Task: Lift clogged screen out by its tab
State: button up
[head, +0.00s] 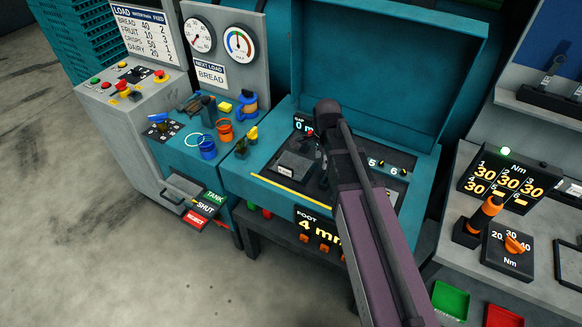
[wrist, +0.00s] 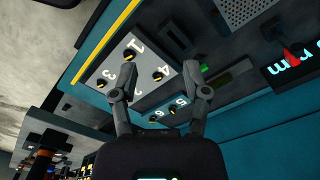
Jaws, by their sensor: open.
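My gripper (wrist: 150,68) is open and empty in the wrist view, its two fingertips apart over a grey plate (wrist: 112,62) with numbered bolts 1 to 4. A perforated grey panel (wrist: 252,12), which may be the screen, lies apart from the fingers at the upper right. A red piece (wrist: 291,58) stands beside the display below it; I cannot tell if it is the tab. In the head view my arm reaches into the open teal machine (head: 262,180) and mostly hides my gripper. Any clogging is too small to tell.
The raised teal lid (head: 390,65) stands behind my arm. A second plate (wrist: 165,112) carries bolts 5 and 6. Loose parts, including a blue cup (head: 207,148), crowd the left bench. A torque station with an orange-handled tool (head: 487,212) stands at right.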

aim_at(286, 167)
jog(key=w+a+m, duration=0.6)
jog(key=a+m, duration=0.3)
jog(key=a, duration=0.3)
jog(key=shift+w+r+m+p, duration=0.3)
jog(key=shift+w+r+m, duration=0.05)
jog(key=shift+w+m, duration=0.05)
jog(key=shift+f, duration=0.15)
notch_tip(286, 167, down, 8)
jog(key=b, duration=0.8)
jog(key=shift+f+b, duration=0.2)
jog(key=shift+b, duration=0.1)
jog(key=shift+f, duration=0.15)
jog(key=shift+w+a+f+b, duration=0.1)
jog(key=shift+w+f+b, duration=0.05)
jog(key=shift+f+b, duration=2.4)
jog(key=shift+r, duration=0.15)
